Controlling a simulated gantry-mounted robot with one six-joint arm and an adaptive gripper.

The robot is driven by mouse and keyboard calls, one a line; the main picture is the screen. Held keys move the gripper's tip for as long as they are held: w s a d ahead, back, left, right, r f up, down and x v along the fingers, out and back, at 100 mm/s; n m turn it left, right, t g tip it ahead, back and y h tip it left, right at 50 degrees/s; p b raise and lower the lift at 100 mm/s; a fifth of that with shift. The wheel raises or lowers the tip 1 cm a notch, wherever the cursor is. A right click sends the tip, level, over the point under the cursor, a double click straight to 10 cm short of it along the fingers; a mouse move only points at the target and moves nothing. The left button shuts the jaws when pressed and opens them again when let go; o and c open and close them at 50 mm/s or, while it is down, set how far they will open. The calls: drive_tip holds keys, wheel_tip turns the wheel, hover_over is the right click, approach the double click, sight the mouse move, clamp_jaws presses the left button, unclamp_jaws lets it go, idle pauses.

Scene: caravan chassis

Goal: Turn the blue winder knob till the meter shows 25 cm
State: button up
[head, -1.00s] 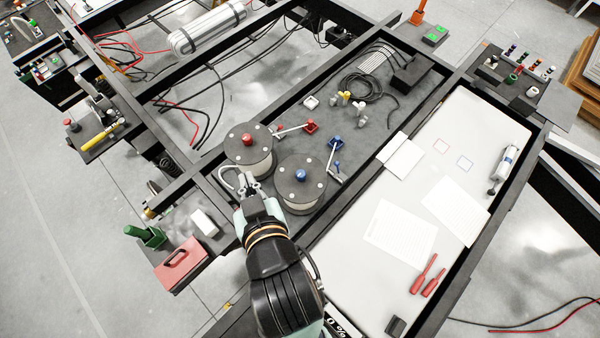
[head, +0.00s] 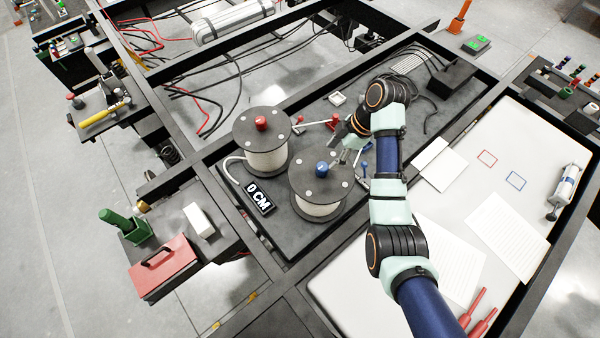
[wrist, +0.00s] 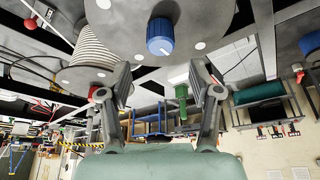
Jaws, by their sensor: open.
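A blue knob (head: 322,168) sits on top of the right-hand grey drum (head: 303,181), which has pale line wound under its disc. The knob also shows ridged in the wrist view (wrist: 160,37), beyond the fingertips. The black meter (head: 259,195) beside the drums reads 0 CM. My gripper (head: 345,150) is just right of the blue knob in the head view. In the wrist view my gripper (wrist: 160,78) is open, with fingers apart and nothing between them. The knob appears outside the fingers; contact is not visible.
A second drum with a red knob (head: 261,123) stands close on the left. My arm covers part of the white panel (head: 345,270) at right. Chassis rails surround the tray.

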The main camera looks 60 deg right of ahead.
sight(323, 166)
drive_tip(key=b+x, duration=0.1)
drive_tip(key=x, duration=0.6)
drive_tip(key=shift+a+f, duration=0.15)
drive_tip(key=shift+f, duration=0.25)
drive_tip(key=shift+c, duration=0.3)
drive_tip(key=shift+r, duration=0.1)
drive_tip(key=c, duration=1.1)
